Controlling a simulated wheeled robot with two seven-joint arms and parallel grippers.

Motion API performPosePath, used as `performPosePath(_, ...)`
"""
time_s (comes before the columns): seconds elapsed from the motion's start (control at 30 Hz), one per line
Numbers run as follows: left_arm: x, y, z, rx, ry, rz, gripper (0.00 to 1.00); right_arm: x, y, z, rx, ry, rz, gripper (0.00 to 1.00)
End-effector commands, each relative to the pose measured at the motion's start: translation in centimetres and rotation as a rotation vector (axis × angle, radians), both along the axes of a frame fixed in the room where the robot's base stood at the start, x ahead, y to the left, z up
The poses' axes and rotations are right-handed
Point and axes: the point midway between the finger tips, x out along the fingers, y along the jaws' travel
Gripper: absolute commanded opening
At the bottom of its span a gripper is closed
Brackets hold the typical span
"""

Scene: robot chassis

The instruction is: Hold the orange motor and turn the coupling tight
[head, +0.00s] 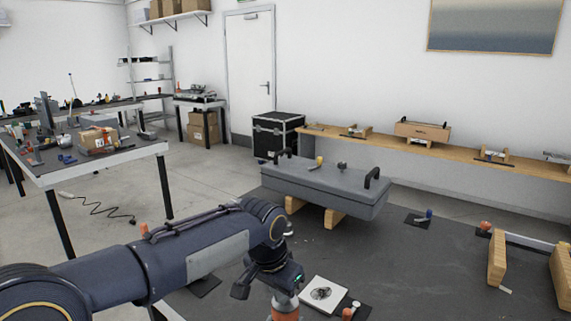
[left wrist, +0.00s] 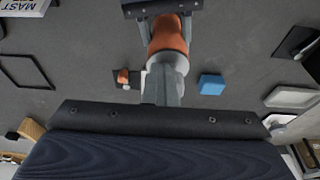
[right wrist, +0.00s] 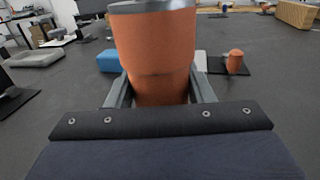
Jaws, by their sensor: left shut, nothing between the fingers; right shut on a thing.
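The orange motor (right wrist: 155,60) stands large in the right wrist view, between the fingers of my right gripper (right wrist: 160,90), which is shut on it. The grey coupling (left wrist: 170,63) is at the end of the motor (left wrist: 167,35) facing my left gripper (left wrist: 161,82). The left fingers are closed together right by the coupling; nothing shows between them, and I cannot tell whether they touch it. In the head view the motor (head: 285,309) shows only partly, below my left wrist at the bottom edge. My right gripper is outside the head view.
A blue block (right wrist: 122,61) and a small orange part on a dark pad (right wrist: 235,62) lie nearby on the dark table. A white card with a black ring (head: 322,293) lies close to the motor. A grey lidded box (head: 325,186) rests on wooden blocks behind; wooden blocks (head: 497,258) stand right.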

Motion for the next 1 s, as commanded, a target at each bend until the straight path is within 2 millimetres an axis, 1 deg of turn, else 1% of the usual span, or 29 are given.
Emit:
performPosePath(0.6, 0.9, 1.5, 0.0, 0.001, -0.002, 0.002, 0.0, 0.0, 0.0, 0.0, 0.001, 0.0, 0.0, 0.03)
performPosePath(1.0, 1.6, 2.1, 0.0, 0.0, -0.002, 0.002, 0.0, 0.0, 0.0, 0.0, 0.001, 0.0, 0.0, 0.03)
